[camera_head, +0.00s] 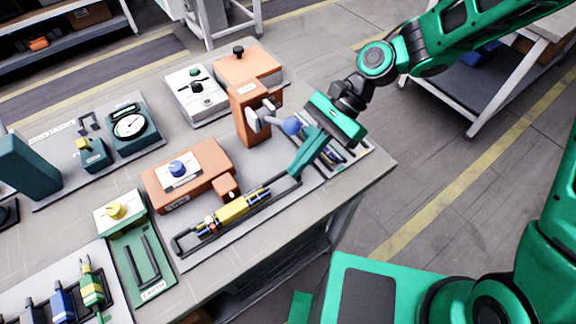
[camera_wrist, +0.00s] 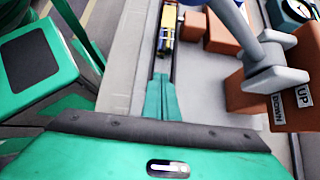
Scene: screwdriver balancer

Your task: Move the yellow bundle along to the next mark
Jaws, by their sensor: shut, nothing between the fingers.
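The yellow bundle (camera_head: 238,208) lies in a dark rail (camera_head: 262,199) along the front of the grey plate on the bench. It also shows at the top of the wrist view (camera_wrist: 167,30). My gripper (camera_head: 293,174) is shut and empty, its fingertips low over the right part of the rail, to the right of the bundle and apart from it. In the wrist view my closed fingers (camera_wrist: 161,80) point along the rail toward the bundle. The marks along the rail are too small to make out.
An orange post with a grey lever and blue ball (camera_head: 291,125) stands close behind my gripper. An orange box with a blue knob (camera_head: 177,168) stands behind the bundle. A green stand (camera_head: 150,262) is at the left. The bench's front edge is near the rail.

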